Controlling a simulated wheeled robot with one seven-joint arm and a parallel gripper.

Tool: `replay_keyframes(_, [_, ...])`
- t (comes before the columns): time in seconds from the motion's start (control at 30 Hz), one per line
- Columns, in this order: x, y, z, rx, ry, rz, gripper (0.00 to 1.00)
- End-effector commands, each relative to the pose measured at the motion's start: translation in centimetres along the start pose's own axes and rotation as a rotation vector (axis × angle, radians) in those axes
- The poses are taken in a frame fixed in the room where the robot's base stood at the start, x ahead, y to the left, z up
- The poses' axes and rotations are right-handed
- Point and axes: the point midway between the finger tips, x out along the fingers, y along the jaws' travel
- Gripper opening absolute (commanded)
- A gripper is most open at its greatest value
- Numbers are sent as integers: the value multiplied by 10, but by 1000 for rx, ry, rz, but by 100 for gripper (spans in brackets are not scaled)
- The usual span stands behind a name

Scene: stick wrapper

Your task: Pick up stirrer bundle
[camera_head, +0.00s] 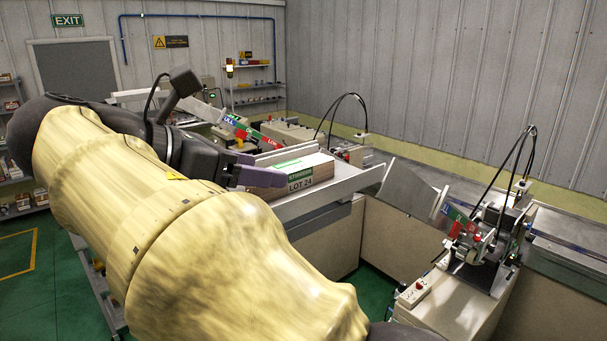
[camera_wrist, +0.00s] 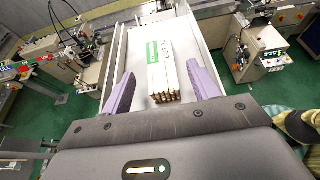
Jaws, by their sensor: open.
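The stirrer bundle (camera_wrist: 162,72) is a white-wrapped stack of sticks with a green label and "LOT 24" print, its stick ends facing me in the wrist view. It lies on a white tray (camera_wrist: 119,51). In the head view the bundle (camera_head: 312,173) lies just beyond my gripper (camera_head: 257,168). In the wrist view my gripper (camera_wrist: 164,94) is open, with one purple finger on each side of the bundle's near end and gaps on both sides. My arm hides part of the tray in the head view.
The tray has raised side walls (camera_wrist: 199,38). A wrapping machine with black cables (camera_head: 485,235) stands at the right. Another machine (camera_wrist: 262,50) shows at the right in the wrist view. Green floor (camera_head: 374,290) is open below the tray.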

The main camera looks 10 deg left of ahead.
Motion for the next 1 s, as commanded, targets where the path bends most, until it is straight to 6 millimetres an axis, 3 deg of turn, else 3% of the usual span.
replay_keyframes(0.27, [4, 0, 0, -1, 0, -1, 60])
replay_keyframes(0.7, [49, -1, -2, -2, -1, -1, 60])
replay_keyframes(1.0, [52, -1, -3, -1, 0, 0, 60])
